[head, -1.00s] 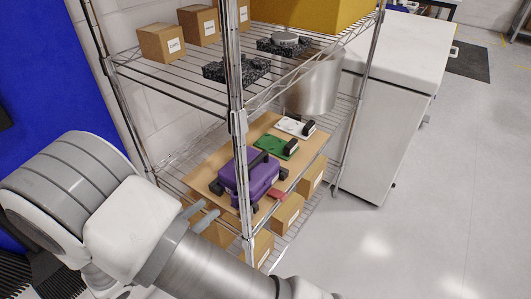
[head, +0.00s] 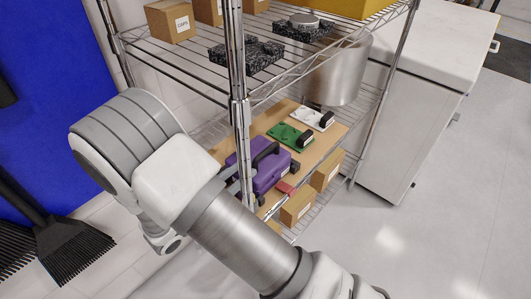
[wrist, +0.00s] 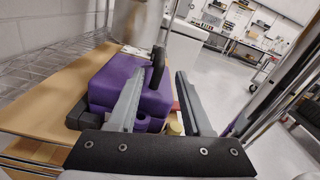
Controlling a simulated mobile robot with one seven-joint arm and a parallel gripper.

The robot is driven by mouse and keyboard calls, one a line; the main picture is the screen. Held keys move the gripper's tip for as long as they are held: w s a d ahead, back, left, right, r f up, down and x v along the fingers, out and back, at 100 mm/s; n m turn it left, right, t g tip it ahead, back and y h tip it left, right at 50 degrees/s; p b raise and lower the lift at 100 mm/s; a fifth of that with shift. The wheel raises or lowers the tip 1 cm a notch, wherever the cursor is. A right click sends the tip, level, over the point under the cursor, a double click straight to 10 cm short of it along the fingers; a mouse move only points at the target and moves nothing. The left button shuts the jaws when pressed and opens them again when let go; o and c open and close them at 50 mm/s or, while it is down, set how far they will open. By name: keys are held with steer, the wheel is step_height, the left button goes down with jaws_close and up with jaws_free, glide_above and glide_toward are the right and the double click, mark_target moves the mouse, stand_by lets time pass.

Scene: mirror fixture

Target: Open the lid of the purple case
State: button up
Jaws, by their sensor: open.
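The purple case (head: 270,172) sits closed on a wooden board on the lower shelf, with a black handle (head: 266,152) on its upper side. A shelf post crosses in front of its left part. In the wrist view the purple case (wrist: 105,82) fills the middle left, and its handle (wrist: 157,66) stands just past the fingertips. My gripper (wrist: 160,76) is open, its left finger over the case's near side and its right finger beside the case. I cannot tell whether either finger touches it. In the head view my arm hides most of the gripper.
The shelf post (head: 239,115) stands close to my arm. A green plate (head: 284,134) and a white plate (head: 310,118) with black handles lie behind the case. Cardboard boxes (head: 297,207) sit below the board. Open floor (head: 440,220) lies to the right.

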mark_target(276, 144)
steer(key=x, duration=0.9)
steer(key=shift+w+d+b, duration=0.15)
steer(key=shift+d+b, duration=0.05)
steer(key=shift+b, duration=0.2)
jaws_close()
steer(key=shift+f, duration=0.1)
stand_by(0.7)
